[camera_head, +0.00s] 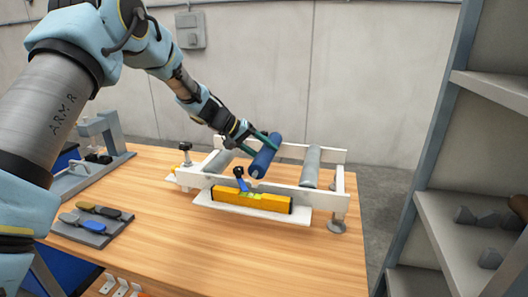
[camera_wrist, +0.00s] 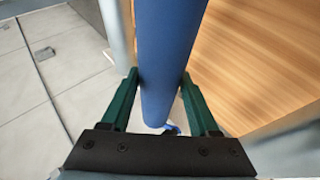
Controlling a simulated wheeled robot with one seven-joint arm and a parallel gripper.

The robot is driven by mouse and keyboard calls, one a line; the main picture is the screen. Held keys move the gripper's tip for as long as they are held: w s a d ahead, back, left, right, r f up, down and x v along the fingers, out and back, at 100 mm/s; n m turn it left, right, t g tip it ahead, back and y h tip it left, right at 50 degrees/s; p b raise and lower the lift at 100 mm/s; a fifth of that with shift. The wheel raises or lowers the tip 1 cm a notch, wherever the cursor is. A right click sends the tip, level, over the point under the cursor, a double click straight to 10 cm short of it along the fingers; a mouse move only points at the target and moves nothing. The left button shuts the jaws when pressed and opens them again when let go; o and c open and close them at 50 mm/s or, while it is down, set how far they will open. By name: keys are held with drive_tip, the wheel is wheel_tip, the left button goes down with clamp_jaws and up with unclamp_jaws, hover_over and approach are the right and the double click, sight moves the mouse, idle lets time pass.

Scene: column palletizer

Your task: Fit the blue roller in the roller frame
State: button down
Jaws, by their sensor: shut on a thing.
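The blue roller (camera_head: 265,156) is held in my gripper (camera_head: 259,140) over the middle of the roller frame. In the wrist view the blue roller (camera_wrist: 168,60) runs between the two green fingers of my gripper (camera_wrist: 160,92), which are shut on it. The roller frame (camera_head: 258,184) is white, with two long rails, and stands on the table. The blue roller's near end shows just above the near rail. I cannot tell whether its ends touch the rails. Grey rollers sit in the frame on the right (camera_head: 311,167) and on the left (camera_head: 218,161).
A yellow level (camera_head: 250,200) lies along the frame's near side, with a small blue-handled part (camera_head: 240,178) above it. The wooden table (camera_head: 180,240) is clear at front. A tool mat (camera_head: 92,225) and grey stand (camera_head: 95,155) are left. Grey shelves (camera_head: 455,220) stand right.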

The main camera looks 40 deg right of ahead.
drive_tip(key=shift+f+b, duration=1.55)
drive_tip(key=shift+b, duration=0.4)
idle(1.3)
drive_tip(key=shift+c, duration=0.3)
unclamp_jaws()
drive_tip(key=shift+f, duration=0.1)
drive_tip(key=shift+a, duration=0.1)
drive_tip(key=b+v, duration=0.3)
drive_tip(key=v, duration=0.7)
drive_tip(key=shift+a+r+b, duration=0.15)
drive_tip(key=shift+r+b, duration=0.2)
drive_tip(key=shift+w, duration=0.15)
